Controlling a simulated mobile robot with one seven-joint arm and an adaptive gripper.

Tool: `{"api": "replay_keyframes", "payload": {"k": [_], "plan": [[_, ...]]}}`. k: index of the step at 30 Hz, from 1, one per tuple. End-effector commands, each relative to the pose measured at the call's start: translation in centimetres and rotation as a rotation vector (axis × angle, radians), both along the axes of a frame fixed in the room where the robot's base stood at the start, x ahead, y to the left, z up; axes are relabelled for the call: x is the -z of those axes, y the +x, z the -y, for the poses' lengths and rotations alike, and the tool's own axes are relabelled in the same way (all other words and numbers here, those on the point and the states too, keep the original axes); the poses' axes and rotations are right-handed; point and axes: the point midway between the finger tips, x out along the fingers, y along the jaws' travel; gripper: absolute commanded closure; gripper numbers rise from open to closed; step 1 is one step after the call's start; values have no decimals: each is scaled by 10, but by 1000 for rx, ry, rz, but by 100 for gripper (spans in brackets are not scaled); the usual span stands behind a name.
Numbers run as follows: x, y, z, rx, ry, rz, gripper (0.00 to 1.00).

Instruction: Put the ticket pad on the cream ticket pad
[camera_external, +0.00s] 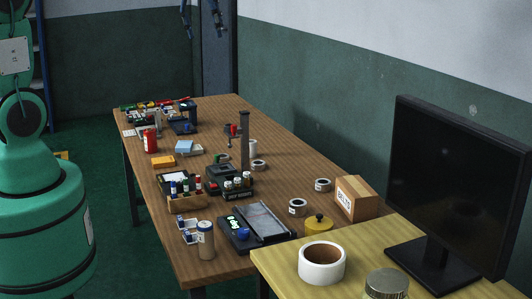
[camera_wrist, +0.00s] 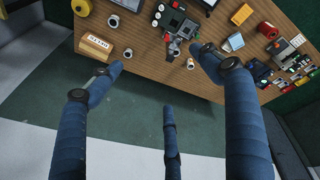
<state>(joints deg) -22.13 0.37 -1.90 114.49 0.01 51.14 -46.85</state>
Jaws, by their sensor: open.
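A light blue pad (camera_external: 184,146) lies toward the far half of the long wooden table, with a cream pad (camera_external: 196,151) partly showing at its right edge. I cannot tell whether the blue pad rests on the cream one or beside it. An orange pad (camera_external: 163,161) lies nearer. In the wrist view, the blue pad (camera_wrist: 234,42) and orange pad (camera_wrist: 241,14) show beyond the right finger. The frames do not settle which is the ticket pad. My gripper (camera_wrist: 158,75) is open and empty, its blue fingers spread; it shows at the top of the external view (camera_external: 203,20), high up.
The wooden table (camera_external: 222,112) is crowded: a dark post (camera_external: 244,140), a red can (camera_external: 150,140), a cardboard box (camera_external: 356,197) and tape rolls stand on it. A monitor (camera_external: 460,180) and large roll (camera_external: 322,262) stand on the nearer yellow table. A wall runs along the right.

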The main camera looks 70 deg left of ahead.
Motion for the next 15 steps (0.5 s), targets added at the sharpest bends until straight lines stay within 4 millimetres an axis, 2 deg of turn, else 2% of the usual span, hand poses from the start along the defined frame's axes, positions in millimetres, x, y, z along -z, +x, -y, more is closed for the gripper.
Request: {"api": "replay_keyframes", "payload": {"k": [1,3,15], "plan": [[-8,-9,15,46,12,8,22],[-15,-22,33,113,29,15,22],[-40,-101,123,481,130,56,22]]}}
